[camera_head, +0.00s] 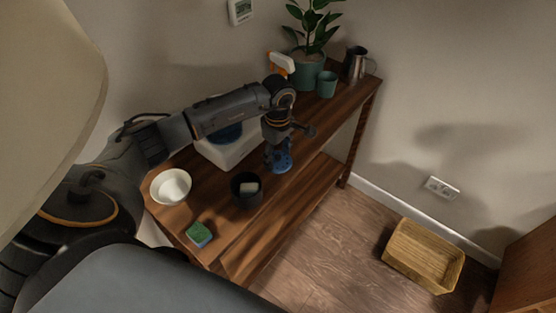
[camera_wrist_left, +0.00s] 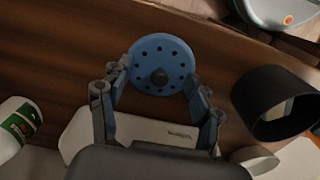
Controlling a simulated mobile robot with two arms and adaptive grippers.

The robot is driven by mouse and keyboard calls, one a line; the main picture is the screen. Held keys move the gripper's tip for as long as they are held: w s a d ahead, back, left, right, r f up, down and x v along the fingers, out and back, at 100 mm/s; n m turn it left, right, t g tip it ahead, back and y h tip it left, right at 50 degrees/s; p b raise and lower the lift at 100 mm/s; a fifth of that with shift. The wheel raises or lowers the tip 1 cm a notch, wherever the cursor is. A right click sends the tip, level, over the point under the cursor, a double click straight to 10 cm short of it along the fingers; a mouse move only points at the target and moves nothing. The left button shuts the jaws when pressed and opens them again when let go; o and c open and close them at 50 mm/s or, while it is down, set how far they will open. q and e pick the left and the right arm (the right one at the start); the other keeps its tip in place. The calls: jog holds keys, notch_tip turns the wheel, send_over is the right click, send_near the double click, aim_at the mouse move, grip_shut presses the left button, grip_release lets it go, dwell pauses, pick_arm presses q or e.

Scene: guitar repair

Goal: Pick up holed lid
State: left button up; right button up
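The holed lid is a blue disc with a ring of small holes and a dark centre knob. It shows whole in the left wrist view (camera_wrist_left: 152,48) and partly in the head view (camera_head: 284,162), near the front edge of the wooden table. My left gripper (camera_head: 277,152) points down over the lid and hides part of it. In the left wrist view its fingers (camera_wrist_left: 157,88) are spread on either side of the lid's lower part, with the knob between them. I cannot tell whether they touch the lid. My right gripper is not in view.
A black cup (camera_head: 246,203) with something pale inside, a white bowl (camera_head: 171,187) and a green sponge (camera_head: 199,233) stand left of the lid. A white appliance (camera_head: 229,153) is behind my arm. A plant pot (camera_head: 308,73), green cup (camera_head: 327,84) and metal pitcher (camera_head: 355,65) are farther back.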

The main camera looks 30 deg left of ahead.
pick_arm(q)
jog(key=shift+s, duration=0.1)
grip_shut()
